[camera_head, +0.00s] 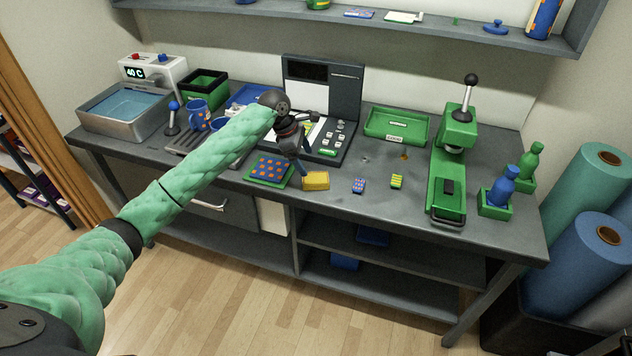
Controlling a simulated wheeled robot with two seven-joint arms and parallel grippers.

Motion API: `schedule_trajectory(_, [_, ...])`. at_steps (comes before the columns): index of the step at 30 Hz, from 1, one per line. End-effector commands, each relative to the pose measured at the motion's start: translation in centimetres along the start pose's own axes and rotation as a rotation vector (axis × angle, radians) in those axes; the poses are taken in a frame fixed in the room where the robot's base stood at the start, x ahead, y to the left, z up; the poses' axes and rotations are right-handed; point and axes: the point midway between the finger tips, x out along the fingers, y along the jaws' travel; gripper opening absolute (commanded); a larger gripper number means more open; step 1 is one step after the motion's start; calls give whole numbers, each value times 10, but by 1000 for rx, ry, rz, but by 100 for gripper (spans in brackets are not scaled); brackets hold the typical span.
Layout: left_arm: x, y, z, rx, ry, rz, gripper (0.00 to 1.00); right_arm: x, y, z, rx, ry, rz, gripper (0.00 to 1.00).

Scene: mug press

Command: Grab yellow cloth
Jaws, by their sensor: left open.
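The yellow cloth (315,181) lies folded at the front edge of the grey workbench, beside a green mat with an orange-dotted blue pattern. My left gripper (303,172) is above the bench and points down, with its fingers close to the left side of the cloth. The gripper is open, and I cannot tell whether a finger touches the cloth. My left arm crosses the view from the lower left. My right gripper is not in view.
The green dotted mat (269,170) is left of the cloth. A small blue dotted block (358,186) and a yellow-green block (397,181) lie to the right. A green press (447,185) stands further right. A dark machine (322,100) stands behind.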

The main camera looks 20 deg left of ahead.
Motion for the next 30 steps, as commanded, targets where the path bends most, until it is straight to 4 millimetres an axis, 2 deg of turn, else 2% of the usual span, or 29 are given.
schedule_trajectory(3, [0, 0, 0, -126, -1, 2, 80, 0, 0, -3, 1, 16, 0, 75])
schedule_trajectory(8, [1, 0, 0, -206, 0, 2, 80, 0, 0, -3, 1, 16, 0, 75])
schedule_trajectory(21, [31, -2, 1, -212, 0, 2, 80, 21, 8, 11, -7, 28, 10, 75])
schedule_trajectory(30, [60, -8, 1, -211, 1, 2, 80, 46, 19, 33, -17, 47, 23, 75])
